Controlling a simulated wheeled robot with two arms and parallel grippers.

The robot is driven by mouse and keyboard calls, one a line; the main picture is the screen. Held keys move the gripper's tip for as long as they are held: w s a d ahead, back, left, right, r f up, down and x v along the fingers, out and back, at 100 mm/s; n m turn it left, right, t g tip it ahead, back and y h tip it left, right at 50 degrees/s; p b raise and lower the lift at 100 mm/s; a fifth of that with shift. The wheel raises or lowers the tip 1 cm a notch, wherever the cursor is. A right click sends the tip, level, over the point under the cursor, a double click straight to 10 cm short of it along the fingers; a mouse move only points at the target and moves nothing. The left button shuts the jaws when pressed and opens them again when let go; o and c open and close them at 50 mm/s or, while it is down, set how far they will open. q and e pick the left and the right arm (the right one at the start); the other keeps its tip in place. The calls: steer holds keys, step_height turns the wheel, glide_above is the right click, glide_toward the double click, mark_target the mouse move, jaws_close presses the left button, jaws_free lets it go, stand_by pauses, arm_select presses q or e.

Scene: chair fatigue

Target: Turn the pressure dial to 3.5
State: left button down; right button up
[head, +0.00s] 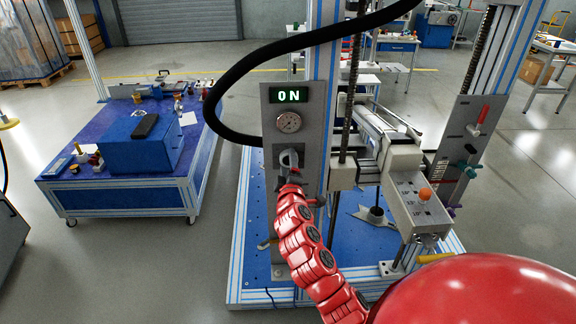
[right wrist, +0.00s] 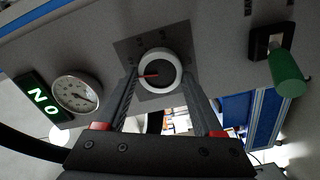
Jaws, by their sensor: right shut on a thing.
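The pressure dial (head: 288,155) is a round knob with a white rim on the grey control panel (head: 270,112), below a round gauge (head: 288,122). In the right wrist view the dial (right wrist: 158,71) has a dark face with a red pointer line toward the left. My right gripper (right wrist: 157,78) is shut on the dial, one finger on each side of it. In the head view my right gripper (head: 288,168) covers the dial's lower part. The scale marks around the dial are too small to read. My left gripper is not in view.
A lit display (head: 288,95) above the gauge reads ON. A green handle (right wrist: 287,72) sticks out of the panel beside the dial. A black hose (head: 225,85) loops left of the panel. A blue workbench (head: 75,195) stands at the left, with clear floor between.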

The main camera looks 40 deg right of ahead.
steer(key=o, duration=1.4)
steer(key=shift+p+v, duration=1.75)
steer(key=shift+v, duration=7)
steer(key=shift+w+f, duration=0.1)
